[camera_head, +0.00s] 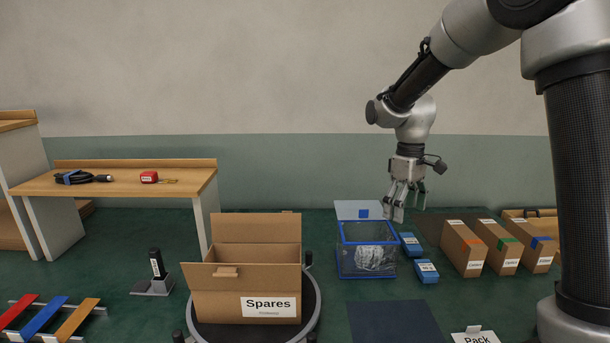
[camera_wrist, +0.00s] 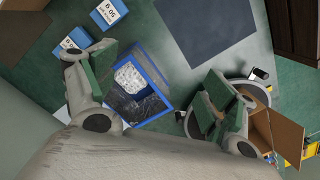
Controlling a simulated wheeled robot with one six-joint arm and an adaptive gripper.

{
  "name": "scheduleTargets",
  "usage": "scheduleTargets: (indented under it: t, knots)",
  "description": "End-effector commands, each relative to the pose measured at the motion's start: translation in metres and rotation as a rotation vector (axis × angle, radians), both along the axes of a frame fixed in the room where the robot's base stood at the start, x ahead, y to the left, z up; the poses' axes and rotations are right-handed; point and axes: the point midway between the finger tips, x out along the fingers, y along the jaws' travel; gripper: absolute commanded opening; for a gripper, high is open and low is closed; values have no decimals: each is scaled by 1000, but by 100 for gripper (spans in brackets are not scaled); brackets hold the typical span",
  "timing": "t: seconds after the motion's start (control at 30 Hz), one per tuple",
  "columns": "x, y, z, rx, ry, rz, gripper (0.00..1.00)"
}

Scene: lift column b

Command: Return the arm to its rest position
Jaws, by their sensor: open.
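My arm reaches in from the right in the head view, and its gripper (camera_head: 404,203) points down, high above the floor. My gripper is open and empty; its spread fingers also show in the wrist view (camera_wrist: 155,95). Below it stands a clear bin with a blue rim (camera_head: 368,222), holding something white and crumpled (camera_head: 370,258). In the wrist view this bin (camera_wrist: 168,112) shows between the fingers, well below them. No object is touching the fingers. The arm's rest position is not marked in these views.
Two blue boxes (camera_head: 427,272) lie right of the bin. Several cardboard cartons (camera_head: 464,248) stand farther right. An open Spares box (camera_head: 247,285) sits on a round turntable (camera_head: 313,300) at centre. A wooden bench (camera_head: 135,180) stands at left. The air around my gripper is clear.

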Motion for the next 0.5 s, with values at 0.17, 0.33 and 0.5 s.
scheduleTargets:
  t: [0.17,0.33,0.5]
  knots:
    - [-73,-33,35,1,-54,-267,85]
    - [-154,-65,59,24,-134,-506,85]
    - [-224,-88,69,63,-240,-624,85]
